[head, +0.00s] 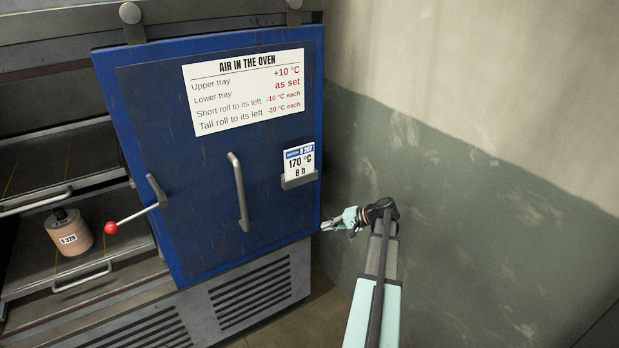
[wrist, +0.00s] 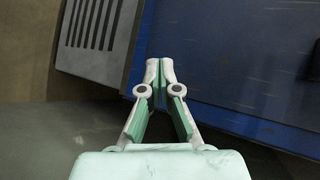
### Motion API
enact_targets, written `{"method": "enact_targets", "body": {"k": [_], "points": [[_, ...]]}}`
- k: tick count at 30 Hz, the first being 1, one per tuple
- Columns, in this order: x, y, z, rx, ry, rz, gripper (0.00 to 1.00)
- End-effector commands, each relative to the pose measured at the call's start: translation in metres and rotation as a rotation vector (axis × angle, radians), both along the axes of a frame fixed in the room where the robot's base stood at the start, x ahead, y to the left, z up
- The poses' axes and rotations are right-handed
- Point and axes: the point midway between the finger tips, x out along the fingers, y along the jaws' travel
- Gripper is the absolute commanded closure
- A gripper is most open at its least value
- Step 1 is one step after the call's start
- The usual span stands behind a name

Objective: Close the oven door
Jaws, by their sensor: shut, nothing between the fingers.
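The blue oven door (head: 160,235) hangs from rollers and stands to the right of the oven opening, leaving the trays at the left uncovered. It has a vertical grey handle (head: 239,193) and a red-knobbed lever (head: 137,217) at its left edge. My gripper (head: 324,227) is just beside the door's lower right edge in the head view. In the wrist view my gripper (wrist: 160,63) is shut with its fingertips together and empty, and the blue door (wrist: 225,75) fills the area beyond and to the right. I cannot tell whether the fingertips touch the door.
A brown roll (head: 69,235) labelled B 329 stands on the lower tray (head: 28,278), left of the door. A grey vented panel (head: 250,297) lies below the door and shows in the wrist view (wrist: 92,45). The wall (head: 470,190) is at the right.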

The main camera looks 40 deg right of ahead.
Motion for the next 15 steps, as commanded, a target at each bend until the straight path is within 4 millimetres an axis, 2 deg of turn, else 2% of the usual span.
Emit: {"method": "enact_targets", "body": {"k": [1, 2, 3, 6, 10, 15], "points": [[0.002, -0.033, 0.039, 0.016, -0.084, -0.022, 1.0], [0.003, -0.044, 0.059, 0.031, -0.133, -0.026, 1.0], [0.005, -0.055, 0.082, 0.048, -0.195, -0.026, 1.0], [0.013, -0.063, 0.125, 0.095, -0.325, -0.002, 1.0], [0.016, -0.061, 0.151, 0.154, -0.439, 0.027, 1.0], [0.016, -0.052, 0.165, 0.181, -0.5, 0.056, 1.0]]}}
